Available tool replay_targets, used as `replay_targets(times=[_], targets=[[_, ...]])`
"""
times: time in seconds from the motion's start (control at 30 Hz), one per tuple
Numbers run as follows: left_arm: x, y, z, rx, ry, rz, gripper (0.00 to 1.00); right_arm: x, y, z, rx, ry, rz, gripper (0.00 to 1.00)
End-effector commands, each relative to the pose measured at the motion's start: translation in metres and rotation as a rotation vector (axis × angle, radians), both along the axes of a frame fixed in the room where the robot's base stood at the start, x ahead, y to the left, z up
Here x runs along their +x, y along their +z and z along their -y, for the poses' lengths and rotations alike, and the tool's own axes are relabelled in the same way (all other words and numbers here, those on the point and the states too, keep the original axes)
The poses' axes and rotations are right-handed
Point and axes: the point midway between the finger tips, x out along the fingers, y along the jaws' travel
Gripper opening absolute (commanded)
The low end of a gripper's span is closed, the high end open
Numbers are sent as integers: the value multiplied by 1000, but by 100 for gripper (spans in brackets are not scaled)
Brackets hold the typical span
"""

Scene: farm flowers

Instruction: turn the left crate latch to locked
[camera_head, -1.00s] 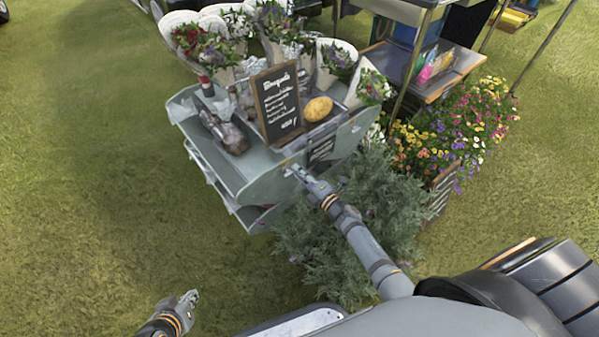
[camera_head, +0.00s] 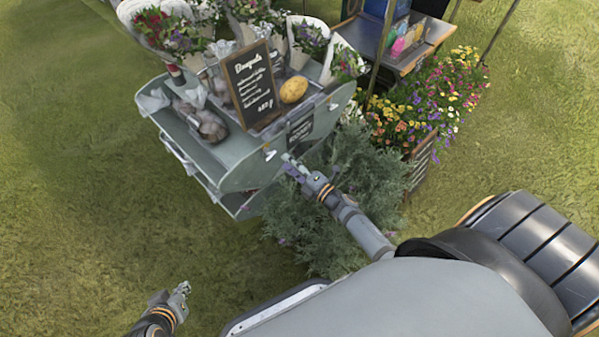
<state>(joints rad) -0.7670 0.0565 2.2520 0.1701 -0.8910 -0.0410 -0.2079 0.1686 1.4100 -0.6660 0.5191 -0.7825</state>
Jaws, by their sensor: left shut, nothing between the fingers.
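The grey crate (camera_head: 222,168) is a tiered display stand with bouquets on top. On its front side I see two small pale fittings that look like latches: the left latch (camera_head: 269,154) and a right one (camera_head: 333,106). They are too small to tell how each is turned. My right gripper (camera_head: 287,163) is just right of the left latch, with a small gap in the picture; its finger opening is unclear. My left gripper (camera_head: 181,291) is shut and empty, low over the grass, well away from the crate.
A chalkboard sign (camera_head: 254,87) and a yellow potato-like item (camera_head: 293,90) stand on the crate. A flower box (camera_head: 420,165) stands to the right. Grass at left is clear.

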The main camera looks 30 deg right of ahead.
Motion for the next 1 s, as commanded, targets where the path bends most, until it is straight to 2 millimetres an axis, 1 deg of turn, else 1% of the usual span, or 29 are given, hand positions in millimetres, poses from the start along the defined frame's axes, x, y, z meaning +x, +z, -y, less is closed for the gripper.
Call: replay_targets(times=[0.03, 0.1, 0.2, 0.3, 0.43, 0.63, 0.67, 0.73, 0.77, 0.83, 0.87, 0.9, 0.93, 0.97, 1.0], targets=[[0, 0, 0, 0, 0, 0, 0, -14, -2, 4, -3, 1, -3, 37], [0, 0, 0, 0, 0, 0, 0, -29, -1, 9, -2, 2, -3, 37], [0, 0, 0, 0, 0, 0, 0, -47, -1, 15, -1, 3, -3, 37], [0, 0, 0, 0, 0, 0, 0, -59, -1, 20, -2, 4, -1, 37], [0, 0, 0, 0, 0, 0, 0, -65, -1, 22, 0, 3, 0, 37], [0, 0, 0, 0, 0, 0, 0, -65, 0, 22, 0, 2, 0, 37], [0, 0, 0, 0, 0, 0, 0, -65, 0, 22, 0, 2, 0, 38], [4, 0, 0, 2, 1, 17, 0, -64, -1, 23, 7, -1, 1, 48], [10, 2, -1, 3, 3, 41, 0, -63, -2, 25, 18, -7, 2, 52], [36, 10, -3, 12, 13, 157, 0, -58, -3, 32, 66, -34, 2, 62], [52, 18, -5, 16, 19, 233, 0, -56, -4, 36, 99, -50, 1, 66], [76, 34, -7, 24, 29, 361, 0, -51, -3, 43, 158, -74, -1, 70], [93, 49, -9, 31, 36, 467, 0, -48, -3, 48, 209, -93, -4, 70], [110, 69, -11, 37, 42, 587, 0, -44, -2, 52, 267, -110, -10, 70], [128, 99, -13, 46, 51, 751, 0, -41, -1, 57, 348, -129, -22, 70]])
